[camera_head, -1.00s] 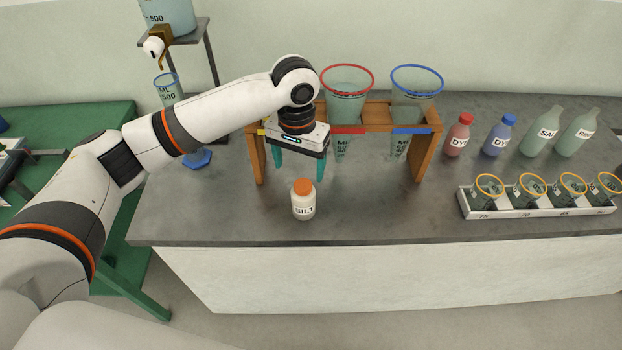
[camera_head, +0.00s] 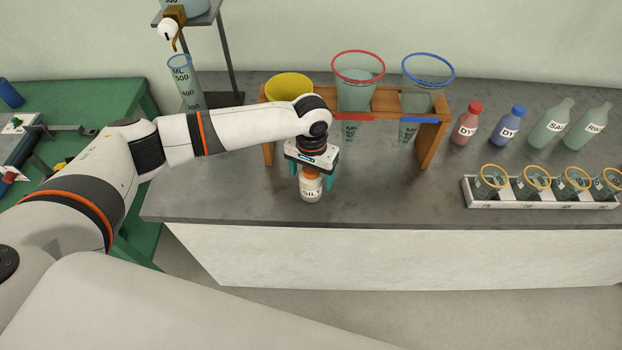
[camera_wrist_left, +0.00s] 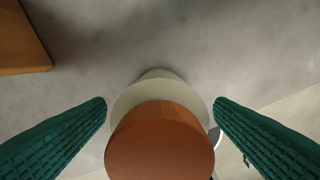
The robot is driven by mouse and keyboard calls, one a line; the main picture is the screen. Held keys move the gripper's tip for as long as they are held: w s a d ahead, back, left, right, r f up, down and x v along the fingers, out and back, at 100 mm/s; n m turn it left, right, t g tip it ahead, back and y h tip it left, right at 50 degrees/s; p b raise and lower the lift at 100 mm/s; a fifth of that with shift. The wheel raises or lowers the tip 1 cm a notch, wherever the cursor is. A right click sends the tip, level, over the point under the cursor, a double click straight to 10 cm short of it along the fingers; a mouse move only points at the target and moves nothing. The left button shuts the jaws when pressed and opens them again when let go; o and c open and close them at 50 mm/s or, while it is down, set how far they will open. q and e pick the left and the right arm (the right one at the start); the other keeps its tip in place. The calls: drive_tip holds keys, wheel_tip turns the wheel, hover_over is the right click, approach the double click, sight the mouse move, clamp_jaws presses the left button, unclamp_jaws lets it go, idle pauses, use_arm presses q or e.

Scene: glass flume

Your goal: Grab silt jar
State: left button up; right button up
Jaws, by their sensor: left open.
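The silt jar (camera_head: 311,190) is a small white jar with an orange lid and a "SILT" label. It stands upright on the grey bench near its front edge. My left gripper (camera_head: 313,182) is directly above it, pointing down, with its green fingers on either side of the jar's top. In the left wrist view the orange lid (camera_wrist_left: 160,143) lies between the two open fingers (camera_wrist_left: 160,112), with a gap on each side. The lid is partly hidden by the gripper in the head view. My right gripper is not in view.
Behind the jar a wooden rack (camera_head: 432,135) holds yellow, red-rimmed (camera_head: 358,95) and blue-rimmed funnel-like vessels. To the right are several bottles (camera_head: 466,125) and a white tray (camera_head: 480,204) of orange-rimmed cups. A graduated cylinder (camera_head: 184,80) stands at back left. Bench between jar and tray is clear.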

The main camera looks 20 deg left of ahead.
use_arm(q)
drive_tip(key=shift+f, duration=0.35)
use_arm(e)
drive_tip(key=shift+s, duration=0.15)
use_arm(q)
drive_tip(key=shift+c, duration=0.6)
drive_tip(key=c, duration=1)
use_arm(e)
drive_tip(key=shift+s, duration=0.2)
